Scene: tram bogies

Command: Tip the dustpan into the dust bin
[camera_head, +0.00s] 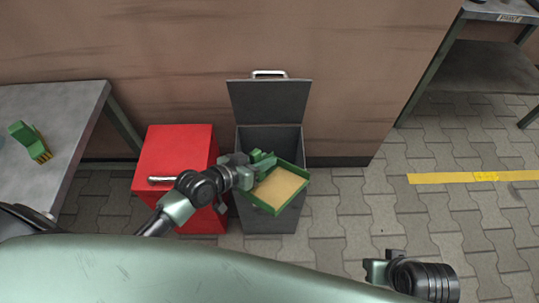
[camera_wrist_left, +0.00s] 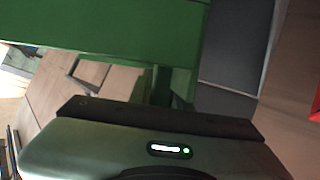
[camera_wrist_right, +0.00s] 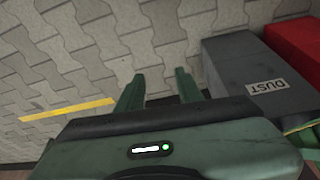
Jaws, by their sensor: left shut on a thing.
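The green dustpan (camera_head: 278,189) holds a layer of tan dust and is over the front of the dark grey dust bin (camera_head: 265,222). It looks close to level, slightly turned. The bin's lid (camera_head: 269,102) stands open against the wall. My left gripper (camera_head: 258,165) is shut on the dustpan's handle, above the bin opening. In the left wrist view the green dustpan (camera_wrist_left: 110,28) fills the upper part. My right gripper (camera_wrist_right: 160,88) is open and empty, low over the floor; its wrist view shows the bin (camera_wrist_right: 255,75) with a DUST label.
A red bin (camera_head: 178,150) stands directly left of the dust bin. A green brush (camera_head: 29,141) lies on the grey table (camera_head: 60,110) at the left. A shelf (camera_head: 485,65) stands at the right. The paved floor with a yellow strip (camera_head: 470,177) is clear.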

